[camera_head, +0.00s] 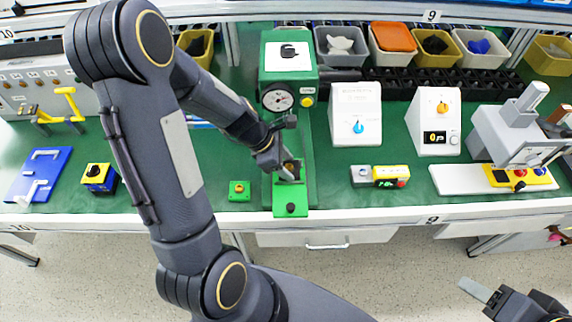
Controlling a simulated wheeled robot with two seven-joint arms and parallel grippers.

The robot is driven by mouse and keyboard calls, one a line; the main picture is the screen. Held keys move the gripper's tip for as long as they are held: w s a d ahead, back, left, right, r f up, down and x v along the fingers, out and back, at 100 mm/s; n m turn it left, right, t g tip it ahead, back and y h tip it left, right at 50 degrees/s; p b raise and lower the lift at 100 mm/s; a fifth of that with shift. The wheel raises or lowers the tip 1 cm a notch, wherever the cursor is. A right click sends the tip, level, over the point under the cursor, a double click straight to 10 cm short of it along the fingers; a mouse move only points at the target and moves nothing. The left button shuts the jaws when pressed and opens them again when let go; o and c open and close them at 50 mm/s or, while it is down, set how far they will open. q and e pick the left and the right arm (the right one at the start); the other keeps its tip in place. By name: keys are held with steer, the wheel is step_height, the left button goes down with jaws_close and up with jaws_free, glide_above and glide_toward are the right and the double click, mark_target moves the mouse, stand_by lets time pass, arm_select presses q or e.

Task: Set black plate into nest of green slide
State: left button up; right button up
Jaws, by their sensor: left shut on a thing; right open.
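The green slide (292,207) lies at the front of the green bench, with a black knob on its front part. My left gripper (293,175) is low over the rear part of the slide. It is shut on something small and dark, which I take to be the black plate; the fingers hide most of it. The nest is hidden under the gripper, and I cannot tell whether the plate touches it. A green press-like machine (288,75) with a round dial stands behind the slide. My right gripper (480,294) is open and empty at the lower right, in front of the bench.
A small green button box (239,190) stands left of the slide. A yellow rotary switch box (98,177) is further left. Coloured bins line the back.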

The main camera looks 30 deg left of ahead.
arm_select(q)
steer(key=shift+s+f+b, duration=0.1)
steer(key=shift+f+b, duration=0.25)
steer(key=shift+f, duration=0.05)
steer(key=o, duration=0.9)
steer(key=shift+s, duration=0.1)
steer(key=shift+o, duration=0.5)
steer(key=shift+r+p, duration=0.5)
steer(key=v, duration=0.3)
steer(key=shift+a+f, duration=0.15)
steer(key=shift+a, duration=0.15)
steer(key=s+a, duration=0.2)
steer(key=a, duration=0.1)
steer(key=s+a+b, duration=0.1)
steer(key=a, duration=0.2)
steer(key=s+a, duration=0.2)
steer(key=a, duration=0.1)
steer(key=shift+s+a+b, duration=0.1)
steer(key=shift+s+b, duration=0.2)
steer(key=shift+s, duration=0.1)
steer(key=s+d+r+m+t, duration=0.1)
steer(key=s+d+r+m, duration=0.4)
steer(key=m, duration=0.6)
steer(key=s+d+r+m+t+y, duration=0.1)
steer(key=s+d+r+m, duration=0.4)
steer(key=d+m, duration=0.5)
steer(key=shift+r+m+t, duration=0.3)
steer(key=shift+r+m, duration=0.5)
steer(key=shift+r, duration=0.45)
steer(key=shift+d, duration=0.15)
